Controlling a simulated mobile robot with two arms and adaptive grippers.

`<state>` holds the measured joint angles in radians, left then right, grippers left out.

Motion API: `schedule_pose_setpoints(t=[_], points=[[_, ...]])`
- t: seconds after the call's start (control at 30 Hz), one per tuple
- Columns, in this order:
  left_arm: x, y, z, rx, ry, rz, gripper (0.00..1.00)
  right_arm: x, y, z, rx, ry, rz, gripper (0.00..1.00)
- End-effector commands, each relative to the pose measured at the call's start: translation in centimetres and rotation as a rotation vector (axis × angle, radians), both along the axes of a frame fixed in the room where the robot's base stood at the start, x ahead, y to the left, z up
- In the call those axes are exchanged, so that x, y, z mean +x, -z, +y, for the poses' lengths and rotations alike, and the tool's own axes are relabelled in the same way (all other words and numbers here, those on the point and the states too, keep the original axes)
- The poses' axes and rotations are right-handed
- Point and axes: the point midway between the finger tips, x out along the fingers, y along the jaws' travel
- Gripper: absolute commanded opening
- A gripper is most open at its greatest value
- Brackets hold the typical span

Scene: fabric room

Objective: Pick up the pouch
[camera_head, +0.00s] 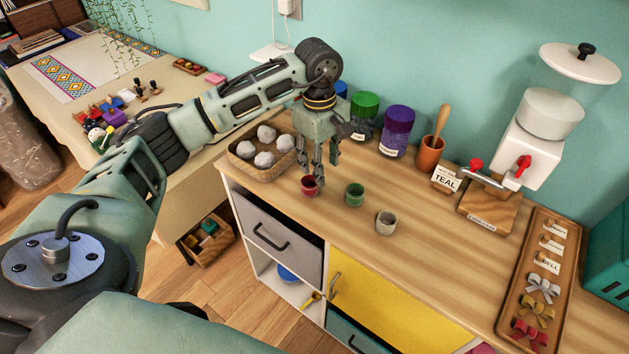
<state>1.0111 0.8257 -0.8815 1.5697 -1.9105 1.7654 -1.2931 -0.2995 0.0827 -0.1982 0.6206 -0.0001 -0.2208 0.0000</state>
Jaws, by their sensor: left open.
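My left gripper (319,168) points down over the wooden counter (430,265), open and empty. Its fingertips are close to a small dark red cup (309,186), partly in front of it; I cannot tell whether they touch it. A small green cup (354,194) and a small grey cup (386,222) stand to the right. I cannot make out a clear pouch. A tan basket (240,166) left of the gripper holds several whitish lumps (266,135). My right gripper is not in view.
Green (364,105) and purple (397,125) jars, a terracotta pot (431,152) and a dispenser (535,130) stand along the back wall. A wooden tray (508,318) with bows lies at right. The counter's front middle is clear.

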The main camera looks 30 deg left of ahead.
Motion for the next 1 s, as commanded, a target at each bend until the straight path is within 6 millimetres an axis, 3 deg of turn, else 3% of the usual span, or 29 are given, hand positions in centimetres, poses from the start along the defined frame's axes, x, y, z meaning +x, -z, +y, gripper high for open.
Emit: schedule_pose_setpoints(t=[0.13, 0.7, 0.93, 1.0], points=[[-0.3, 0.2, 2.0, 0.062, 0.0, 0.019, 0.42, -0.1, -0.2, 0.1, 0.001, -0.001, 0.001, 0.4], [-0.9, 7.0, 2.5, 0.058, 0.0, 0.019, 0.42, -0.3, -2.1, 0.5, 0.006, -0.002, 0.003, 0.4], [-0.9, 7.3, 2.5, 0.058, 0.0, 0.016, 0.42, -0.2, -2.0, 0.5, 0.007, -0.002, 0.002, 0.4], [-0.9, 7.3, 2.5, 0.058, 0.0, 0.016, 0.37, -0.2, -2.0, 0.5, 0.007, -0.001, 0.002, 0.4]])
